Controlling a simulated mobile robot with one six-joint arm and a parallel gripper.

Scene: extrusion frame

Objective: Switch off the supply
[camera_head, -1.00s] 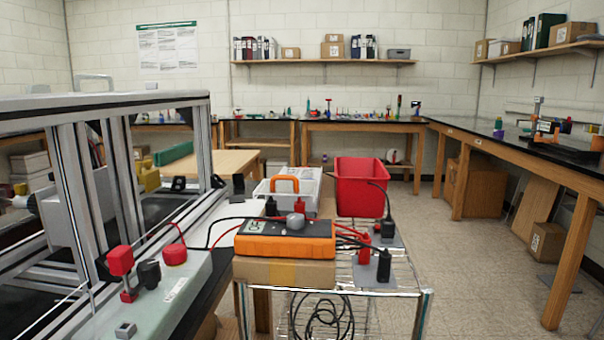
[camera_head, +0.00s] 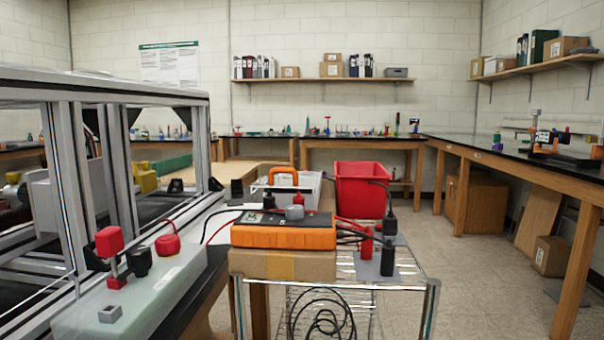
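An orange and black box with a grey knob, which may be the supply (camera_head: 285,236), lies on a cardboard box (camera_head: 283,265) on a wire cart. Red and black leads run from it to red and black plugs (camera_head: 366,253) at its right. I cannot read any switch position or label. My gripper is not in view.
An aluminium extrusion frame (camera_head: 135,96) fills the left side. A red bin (camera_head: 361,191) and a white crate with an orange handle (camera_head: 300,190) stand behind the orange box. The floor at right (camera_head: 480,265) is mostly clear.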

